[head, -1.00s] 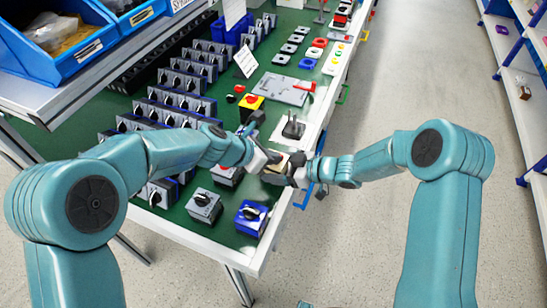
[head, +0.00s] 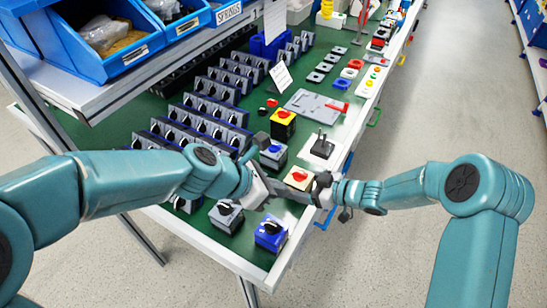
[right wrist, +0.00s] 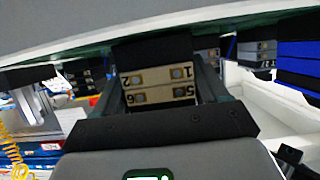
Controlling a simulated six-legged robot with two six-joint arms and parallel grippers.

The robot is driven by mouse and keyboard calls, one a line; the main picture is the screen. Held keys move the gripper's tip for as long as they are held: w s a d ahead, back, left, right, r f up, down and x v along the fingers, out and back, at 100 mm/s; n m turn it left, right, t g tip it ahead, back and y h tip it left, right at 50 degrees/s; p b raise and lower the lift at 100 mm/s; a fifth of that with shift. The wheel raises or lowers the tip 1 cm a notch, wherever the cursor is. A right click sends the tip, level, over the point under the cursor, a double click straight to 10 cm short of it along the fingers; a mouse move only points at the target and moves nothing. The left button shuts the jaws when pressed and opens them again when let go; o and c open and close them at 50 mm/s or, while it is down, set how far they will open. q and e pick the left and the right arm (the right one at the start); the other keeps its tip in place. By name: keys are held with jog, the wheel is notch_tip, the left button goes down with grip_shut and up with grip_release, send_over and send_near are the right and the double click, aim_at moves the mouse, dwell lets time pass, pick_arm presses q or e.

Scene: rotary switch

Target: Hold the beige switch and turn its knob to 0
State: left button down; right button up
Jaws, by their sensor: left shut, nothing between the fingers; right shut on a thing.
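The beige switch (head: 297,184) with a red knob (head: 299,175) is near the table's right edge in the head view. My right gripper (head: 316,186) is shut on it from the right. In the right wrist view the switch's beige terminal side (right wrist: 160,85), with several printed numbers, sits between the fingers. My left gripper (head: 296,194) is shut and empty, close beside the switch's near left side; I cannot tell whether it touches. The knob is uncovered from above, but its pointer direction is too small to read.
A grey switch (head: 226,215) and a blue switch (head: 270,233) stand nearer on the green table. A blue-knobbed switch (head: 273,154) and a yellow one with a red knob (head: 283,124) stand behind. Rows of grey switches (head: 215,112) fill the left.

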jog(key=shift+d+f, duration=0.1)
jog(key=o, duration=1.2)
jog(key=shift+w, duration=0.1)
jog(key=v, duration=1.2)
